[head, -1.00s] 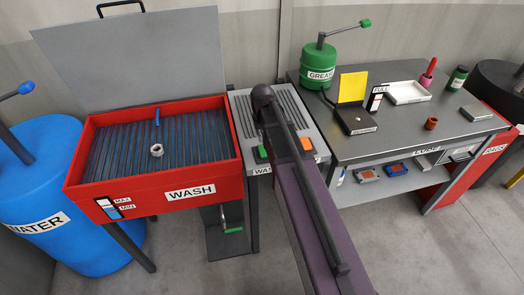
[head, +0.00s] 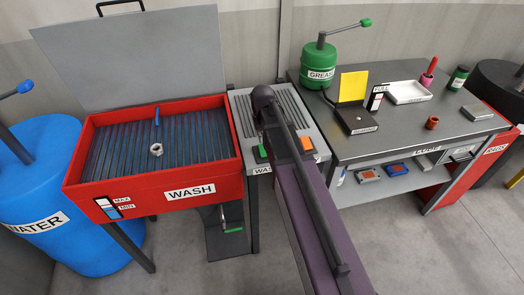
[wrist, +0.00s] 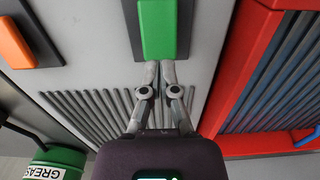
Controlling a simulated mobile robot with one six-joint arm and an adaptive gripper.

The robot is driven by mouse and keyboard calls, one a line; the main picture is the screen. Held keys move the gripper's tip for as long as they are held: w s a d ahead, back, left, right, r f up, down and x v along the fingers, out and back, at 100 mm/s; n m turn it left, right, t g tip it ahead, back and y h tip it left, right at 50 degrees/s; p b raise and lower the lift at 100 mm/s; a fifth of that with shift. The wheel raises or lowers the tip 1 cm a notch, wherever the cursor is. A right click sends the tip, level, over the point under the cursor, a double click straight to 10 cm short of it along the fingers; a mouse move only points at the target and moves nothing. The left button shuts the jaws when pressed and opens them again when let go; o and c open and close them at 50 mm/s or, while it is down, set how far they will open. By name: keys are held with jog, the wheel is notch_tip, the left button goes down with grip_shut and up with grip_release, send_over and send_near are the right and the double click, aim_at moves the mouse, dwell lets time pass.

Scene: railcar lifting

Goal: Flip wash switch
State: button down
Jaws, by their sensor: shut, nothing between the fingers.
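The grey control panel (head: 281,104) stands right of the red wash basin (head: 190,193), with a partly hidden "WA…" label on its front. It carries a green switch (head: 261,153) and an orange switch (head: 307,143). In the wrist view the green switch (wrist: 158,29) is at the top centre and the orange switch (wrist: 15,44) at the upper left. My gripper (wrist: 159,66) is shut and empty, its tips at the near end of the green switch. I cannot tell whether they touch it. In the head view my arm hides the gripper.
A metal nut (head: 156,149) lies on the basin's ribbed floor, under a raised lid (head: 140,55). A blue water barrel (head: 45,170) stands at left. A workbench (head: 390,140) with a green grease can (head: 320,66) stands at right.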

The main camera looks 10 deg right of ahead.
aim_at(262, 145)
jog(key=shift+f+b, duration=1.2)
jog(key=shift+f, duration=0.05)
dwell(1.1)
jog(key=shift+r, duration=0.15)
jog(key=shift+r+p, duration=3.4)
jog(key=shift+p, duration=0.15)
jog(key=s, duration=1.6)
jog(key=shift+a, duration=0.3)
